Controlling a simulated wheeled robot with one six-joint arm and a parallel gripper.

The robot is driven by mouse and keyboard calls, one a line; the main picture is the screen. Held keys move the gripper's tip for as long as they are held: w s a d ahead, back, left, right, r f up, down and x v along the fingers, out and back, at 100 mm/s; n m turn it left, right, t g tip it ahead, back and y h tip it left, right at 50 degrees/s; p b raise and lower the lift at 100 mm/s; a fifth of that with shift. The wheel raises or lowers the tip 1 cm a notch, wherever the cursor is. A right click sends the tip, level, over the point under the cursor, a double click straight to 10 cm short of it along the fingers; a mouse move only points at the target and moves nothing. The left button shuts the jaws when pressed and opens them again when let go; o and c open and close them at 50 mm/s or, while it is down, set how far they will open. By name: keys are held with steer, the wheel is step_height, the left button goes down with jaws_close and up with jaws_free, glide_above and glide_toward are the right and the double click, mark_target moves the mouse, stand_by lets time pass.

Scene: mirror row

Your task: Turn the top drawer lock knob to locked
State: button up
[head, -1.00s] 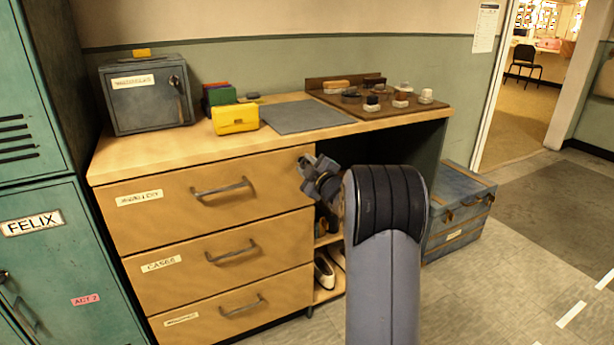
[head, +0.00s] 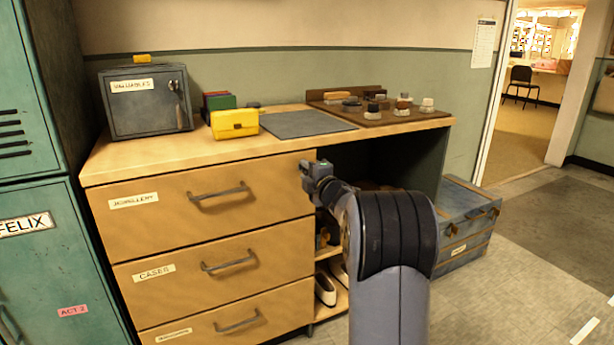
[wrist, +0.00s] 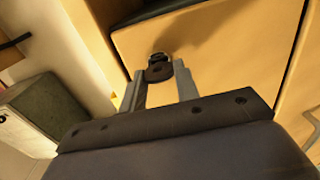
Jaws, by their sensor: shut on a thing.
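The top drawer (head: 265,183) is the uppermost of the wooden drawers and is closed, with a grey bar handle (head: 218,192). My gripper (head: 306,170) is at the upper right corner of its front. In the wrist view, a dark round lock knob (wrist: 159,71) stands on the wooden front, between the fingertips of my gripper (wrist: 159,82). The fingers are shut on the knob. Its turn position cannot be read, and in the head view my gripper hides it.
The desk top (head: 285,143) holds a yellow box (head: 234,123), a grey mat (head: 300,125) and a brown board (head: 385,116). A grey safe (head: 148,101) stands at left. Teal lockers (head: 40,250) border the left side. A blue trunk (head: 465,225) stands at right, with open floor before it.

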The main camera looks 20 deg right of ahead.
stand_by(0.4)
steer(key=o, duration=1)
steer(key=shift+s, duration=0.1)
steer(key=s+p, duration=0.1)
steer(key=s, duration=0.9)
steer(key=shift+s+d, duration=0.15)
steer(key=shift+s, duration=0.15)
steer(key=w+b, duration=0.1)
steer(key=w, duration=0.9)
steer(key=shift+w, duration=0.4)
steer(key=shift+s, duration=0.1)
